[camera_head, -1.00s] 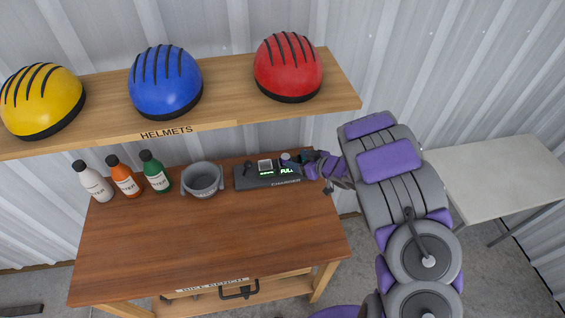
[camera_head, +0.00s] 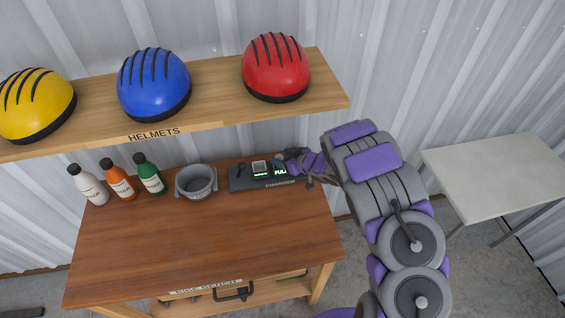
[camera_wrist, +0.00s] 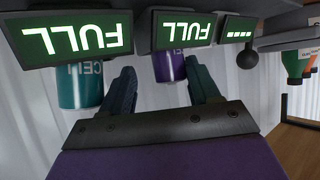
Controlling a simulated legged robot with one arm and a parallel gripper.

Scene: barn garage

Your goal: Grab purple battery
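The purple battery (camera_wrist: 170,67) shows in the wrist view, upside down, below a green FULL display (camera_wrist: 184,30). It lies between my gripper's two dark fingers (camera_wrist: 162,88), which are apart and open, with a gap beside the battery. A teal battery (camera_wrist: 80,88) is left of the fingers, below another FULL display (camera_wrist: 76,38). In the head view, my gripper (camera_head: 288,163) is at the right end of the dark charger (camera_head: 262,184) on the workbench. There my gripper hides the purple battery.
The wooden workbench (camera_head: 200,235) also holds a grey pot (camera_head: 196,182) and white, orange and green bottles (camera_head: 148,174). The helmet shelf (camera_head: 215,118) overhangs behind. A pale table (camera_head: 490,175) stands at right. The bench front is clear.

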